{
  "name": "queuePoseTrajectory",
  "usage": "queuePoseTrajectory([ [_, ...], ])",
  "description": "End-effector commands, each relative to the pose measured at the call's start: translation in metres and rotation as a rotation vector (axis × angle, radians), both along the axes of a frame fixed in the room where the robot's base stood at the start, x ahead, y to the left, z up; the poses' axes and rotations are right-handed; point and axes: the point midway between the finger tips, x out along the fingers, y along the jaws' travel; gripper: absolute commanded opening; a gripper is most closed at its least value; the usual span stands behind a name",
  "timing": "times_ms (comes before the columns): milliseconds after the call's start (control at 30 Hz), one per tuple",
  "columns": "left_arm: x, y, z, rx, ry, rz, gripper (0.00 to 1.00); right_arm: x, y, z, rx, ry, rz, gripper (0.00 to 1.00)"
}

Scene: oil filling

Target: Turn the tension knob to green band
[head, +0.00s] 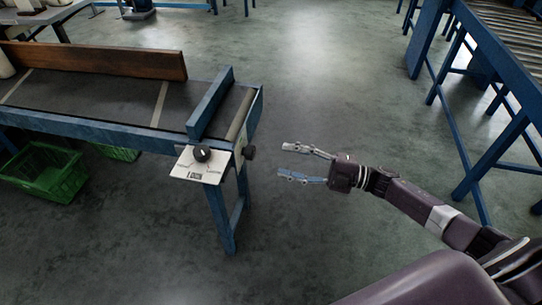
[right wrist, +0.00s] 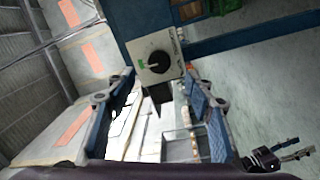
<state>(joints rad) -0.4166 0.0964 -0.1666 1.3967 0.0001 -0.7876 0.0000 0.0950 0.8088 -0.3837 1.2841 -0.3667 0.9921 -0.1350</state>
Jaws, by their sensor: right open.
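A round black knob (head: 202,154) with a pale pointer mark sits on a white panel (head: 185,172) at the near corner of the conveyor. A second dark knob (head: 249,152) sticks out from the conveyor's end. My right gripper (head: 284,160) is open and empty, to the right of both knobs and apart from them. My left gripper (right wrist: 290,150) shows small at lower right, fingers apart.
The blue-framed conveyor (head: 100,130) carries a long brown board (head: 110,62). A green crate (head: 45,172) stands on the floor under it. A blue roller stand (head: 460,150) is at the right. The floor (head: 330,95) between them is clear.

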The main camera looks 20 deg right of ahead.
Motion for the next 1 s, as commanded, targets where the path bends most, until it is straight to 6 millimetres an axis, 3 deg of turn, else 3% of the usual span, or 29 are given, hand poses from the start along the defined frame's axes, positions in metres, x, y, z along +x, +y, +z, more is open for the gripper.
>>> queuePoseTrajectory([
  [100, 0.000, 0.000, 0.000, 0.000, 0.001, 0.000, 0.47, -0.010, -0.015, -0.002, 0.000, 0.002, -0.001, 0.49],
  [300, -0.001, 0.000, 0.000, 0.000, 0.001, 0.000, 0.47, -0.017, -0.025, -0.002, 0.000, 0.000, -0.001, 0.49],
  [800, -0.001, 0.000, 0.000, 0.000, 0.001, 0.000, 0.47, -0.017, -0.025, -0.002, 0.001, 0.001, -0.001, 0.49],
  [1000, 0.009, -0.001, 0.014, -0.001, -0.010, 0.001, 0.47, -0.006, -0.010, -0.008, 0.031, 0.039, -0.081, 0.49],
])
